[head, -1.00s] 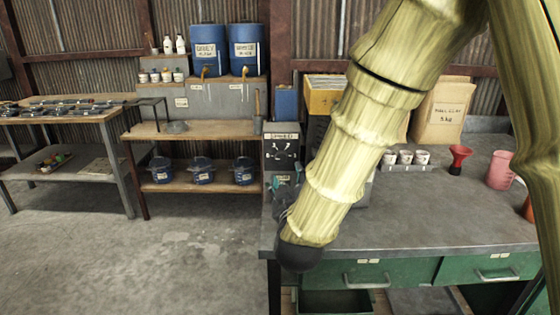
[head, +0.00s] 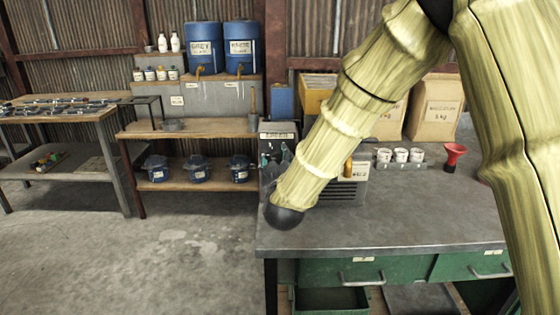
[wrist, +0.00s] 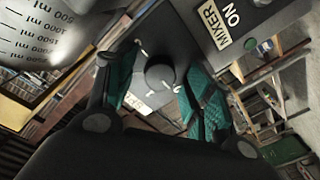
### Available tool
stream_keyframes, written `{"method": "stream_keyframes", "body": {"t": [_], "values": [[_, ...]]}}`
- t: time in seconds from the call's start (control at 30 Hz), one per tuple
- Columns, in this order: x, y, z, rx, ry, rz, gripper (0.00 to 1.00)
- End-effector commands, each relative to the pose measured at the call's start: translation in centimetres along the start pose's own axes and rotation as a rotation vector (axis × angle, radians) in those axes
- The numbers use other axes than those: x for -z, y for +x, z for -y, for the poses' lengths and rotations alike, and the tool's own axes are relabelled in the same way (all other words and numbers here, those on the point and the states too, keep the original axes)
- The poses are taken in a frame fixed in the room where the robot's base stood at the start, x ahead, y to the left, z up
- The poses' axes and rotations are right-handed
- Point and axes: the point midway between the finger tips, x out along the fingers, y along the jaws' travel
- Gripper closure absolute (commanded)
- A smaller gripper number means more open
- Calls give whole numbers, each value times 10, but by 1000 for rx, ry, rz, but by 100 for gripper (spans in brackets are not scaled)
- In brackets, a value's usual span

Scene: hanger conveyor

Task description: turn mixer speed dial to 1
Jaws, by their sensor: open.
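The mixer's dark panel shows in the wrist view with a MIXER ON label (wrist: 222,26). A round black dial (wrist: 160,74) with small pale marks around it sits on the panel; I cannot read its setting. My gripper (wrist: 163,88) is open, with one teal-padded finger on each side of the dial in the picture. I cannot tell whether the pads touch it. In the head view the mixer panel (head: 279,134) stands at the bench's left end, and my gripper (head: 272,162) is in front of it, partly hidden by my arm.
A clear measuring jug (wrist: 38,38) with ml marks is close by at the wrist view's upper left. The grey bench (head: 400,215) is bare in front. White cups (head: 400,155), a red funnel (head: 454,156) and paper sacks (head: 436,108) stand further right.

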Motion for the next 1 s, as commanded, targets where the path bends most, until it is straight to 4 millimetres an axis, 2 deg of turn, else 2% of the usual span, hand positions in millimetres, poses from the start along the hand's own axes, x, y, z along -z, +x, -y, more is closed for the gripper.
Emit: {"method": "stream_keyframes", "body": {"t": [0.2,0.47,0.53,0.77,1.0], "values": [[-1,0,-1,-1,0,1,48],[-1,0,-1,-1,0,1,94],[-6,0,-8,-2,1,3,94],[-3,0,-3,-5,24,2,94],[-4,0,-1,-9,139,-5,94]]}}
